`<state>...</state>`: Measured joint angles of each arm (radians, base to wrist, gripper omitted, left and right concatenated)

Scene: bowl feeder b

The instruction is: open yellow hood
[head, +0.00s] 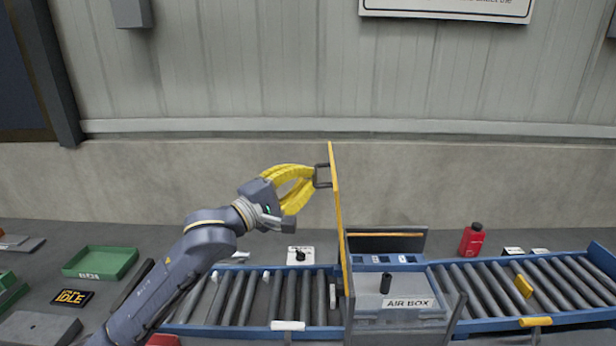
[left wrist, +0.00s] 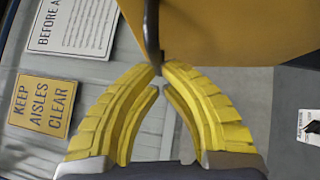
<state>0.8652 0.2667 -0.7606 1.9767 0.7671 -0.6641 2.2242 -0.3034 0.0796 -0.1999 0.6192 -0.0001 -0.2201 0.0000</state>
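The yellow hood (head: 338,215) stands upright, nearly edge-on, at the left side of the box labelled AIR BOX (head: 408,303), whose top lies uncovered. The hood's dark handle (head: 322,176) sticks out to the left near its upper edge. My left gripper (head: 313,176) has its yellow fingers at the handle. In the left wrist view the fingertips (left wrist: 160,74) come together on the lower end of the dark handle bar (left wrist: 152,30), and the yellow hood (left wrist: 230,32) fills the upper right. My right gripper is not in view.
Roller conveyors run left (head: 255,298) and right (head: 520,287) of the box. A red bottle (head: 472,241) stands behind the right conveyor. A green tray (head: 100,262) lies at the left. The wall (head: 480,180) rises behind the table. The air above the right conveyor is clear.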

